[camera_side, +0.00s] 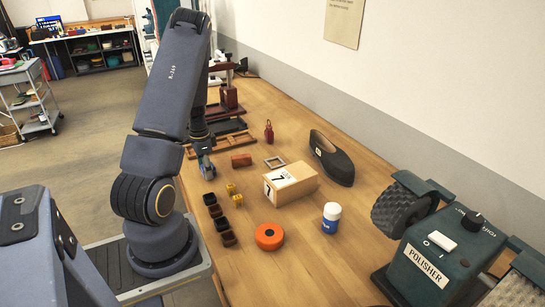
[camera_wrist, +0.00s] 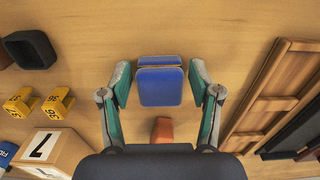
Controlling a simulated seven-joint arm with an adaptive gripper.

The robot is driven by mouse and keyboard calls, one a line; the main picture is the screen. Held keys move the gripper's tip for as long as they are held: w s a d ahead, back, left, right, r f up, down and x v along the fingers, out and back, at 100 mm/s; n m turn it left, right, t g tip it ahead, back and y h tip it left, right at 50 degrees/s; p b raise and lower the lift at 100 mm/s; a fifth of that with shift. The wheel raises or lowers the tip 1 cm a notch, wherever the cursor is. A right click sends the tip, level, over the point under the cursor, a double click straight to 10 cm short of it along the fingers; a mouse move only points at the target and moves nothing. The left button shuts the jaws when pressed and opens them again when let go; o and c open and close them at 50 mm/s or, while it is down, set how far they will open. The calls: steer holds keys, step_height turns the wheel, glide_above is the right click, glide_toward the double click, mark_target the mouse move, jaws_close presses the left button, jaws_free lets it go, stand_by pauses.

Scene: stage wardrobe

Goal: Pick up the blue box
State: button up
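In the wrist view the blue box (camera_wrist: 160,87) lies on the wooden table, with a narrower blue strip along its upper edge. My gripper (camera_wrist: 159,78) is open above it, with one green finger on each side and a visible gap between each finger and the box. Nothing is held. In the side view my gripper (camera_side: 206,168) points down, low over the table at its left part. The blue box cannot be made out clearly there, as the gripper is in front of that spot.
A reddish-brown block (camera_wrist: 162,130) lies near the box, below it in the wrist view. A wooden rack (camera_wrist: 275,103) is at right. Yellow number markers (camera_wrist: 38,103), a black cup (camera_wrist: 30,50) and a carton (camera_side: 298,185) are at left.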

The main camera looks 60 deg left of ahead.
steer(key=c, duration=0.9)
steer(key=shift+o, duration=0.2)
